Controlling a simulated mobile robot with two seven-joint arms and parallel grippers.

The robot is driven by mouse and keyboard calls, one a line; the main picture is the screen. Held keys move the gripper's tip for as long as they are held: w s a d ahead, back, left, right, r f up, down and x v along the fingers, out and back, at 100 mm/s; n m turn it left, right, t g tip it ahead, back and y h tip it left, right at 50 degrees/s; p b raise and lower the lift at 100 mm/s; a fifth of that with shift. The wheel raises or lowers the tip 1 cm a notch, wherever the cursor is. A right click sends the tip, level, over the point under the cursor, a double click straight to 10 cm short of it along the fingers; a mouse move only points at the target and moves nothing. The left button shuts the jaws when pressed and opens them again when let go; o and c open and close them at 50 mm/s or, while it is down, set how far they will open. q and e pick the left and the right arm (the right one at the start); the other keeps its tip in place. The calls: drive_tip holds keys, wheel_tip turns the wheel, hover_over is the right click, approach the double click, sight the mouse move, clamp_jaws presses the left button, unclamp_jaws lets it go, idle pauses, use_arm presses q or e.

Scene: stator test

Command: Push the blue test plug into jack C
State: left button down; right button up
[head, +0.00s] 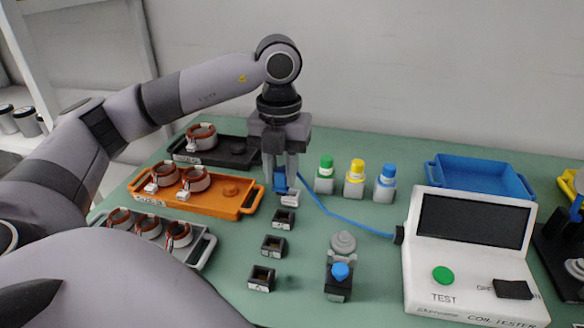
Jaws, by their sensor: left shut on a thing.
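My left gripper (280,178) points down over the green table and is shut on the blue test plug (280,184). A blue cable (342,217) runs from the plug to the side of the white coil tester (425,265). A small pale block (290,198) shows right at the plug's lower end; I cannot tell whether it is part of the plug. Three small dark jacks stand in a row in front: a far one (284,219), a middle one (272,245) and a near one (261,278). Their letters are too small to read surely. My right gripper is not in view.
Black (225,160), orange (226,208) and grey (205,248) trays with copper-wound stators stand left. Green (325,175), yellow (355,178) and blue-topped (386,183) pieces stand behind. A blue tray (480,176) is back right. A blue-knobbed fixture (340,275) stands right of the jacks.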

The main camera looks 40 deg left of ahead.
sight(283, 192)
use_arm(q)
drive_tip(key=shift+w+a+f, duration=0.2)
drive_tip(key=shift+w+f, duration=0.1)
drive_tip(key=shift+f, duration=0.2)
drive_tip(key=shift+f+b, duration=1.4)
drive_tip(key=shift+f, duration=0.05)
drive_tip(key=shift+f+b, duration=0.3)
drive_tip(key=shift+f, duration=0.1)
drive_tip(key=shift+f+b, duration=0.35)
drive_tip(key=shift+f, duration=0.05)
drive_tip(key=shift+f+b, duration=0.65)
drive_tip(key=shift+f, duration=0.4)
drive_tip(key=c, duration=0.8)
unclamp_jaws()
